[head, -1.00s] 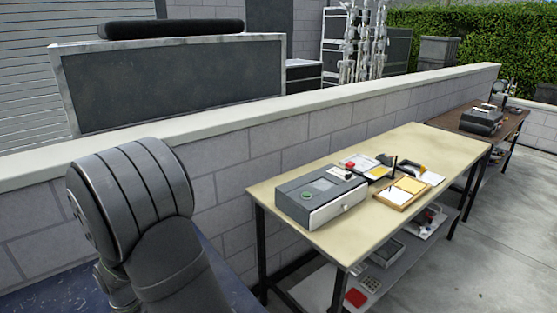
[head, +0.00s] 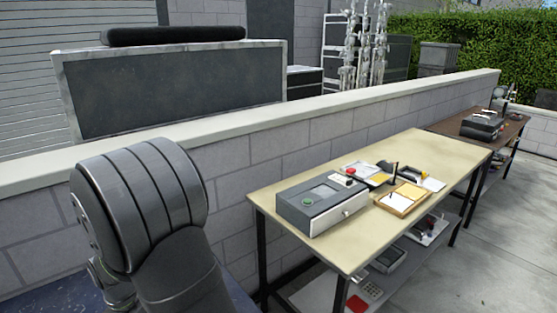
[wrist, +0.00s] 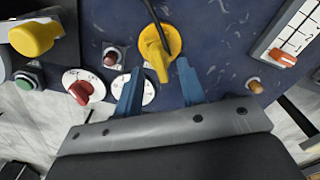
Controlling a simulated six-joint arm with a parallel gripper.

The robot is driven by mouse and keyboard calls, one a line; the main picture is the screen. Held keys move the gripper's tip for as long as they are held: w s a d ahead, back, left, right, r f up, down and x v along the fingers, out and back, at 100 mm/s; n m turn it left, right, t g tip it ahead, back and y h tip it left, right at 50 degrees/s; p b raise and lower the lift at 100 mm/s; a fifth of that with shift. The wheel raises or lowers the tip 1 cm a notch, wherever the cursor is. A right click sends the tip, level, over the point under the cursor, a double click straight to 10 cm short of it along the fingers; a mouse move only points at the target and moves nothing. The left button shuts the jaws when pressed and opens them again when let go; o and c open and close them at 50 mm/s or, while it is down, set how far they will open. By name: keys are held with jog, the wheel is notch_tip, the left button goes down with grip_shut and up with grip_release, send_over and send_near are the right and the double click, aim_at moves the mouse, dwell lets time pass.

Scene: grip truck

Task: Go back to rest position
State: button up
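In the wrist view my gripper (wrist: 159,68) shows two blue fingers spread apart with a gap between them. It is open. A yellow rotary switch (wrist: 160,50) with a yellow disc lies beyond the fingertips, in line with the gap. I cannot tell how far the fingertips are from it. In the head view the gripper is hidden; only a dark grey link of my arm shows at the lower left.
A dark blue panel (wrist: 225,45) carries a red knob (wrist: 80,93), a green button (wrist: 25,83), a yellow knob (wrist: 35,37) and a slider box (wrist: 292,38). A beige table (head: 370,170) with grey equipment (head: 320,203) stands right, along a block wall (head: 235,165).

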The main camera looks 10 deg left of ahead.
notch_tip(320, 180, down, 4)
jog(key=shift+r, duration=0.15)
jog(key=n, duration=1.1)
jog(key=shift+r+n, duration=0.15)
jog(key=shift+n, duration=0.15)
notch_tip(320, 180, up, 10)
jog(key=shift+f, duration=0.1)
dwell(0.4)
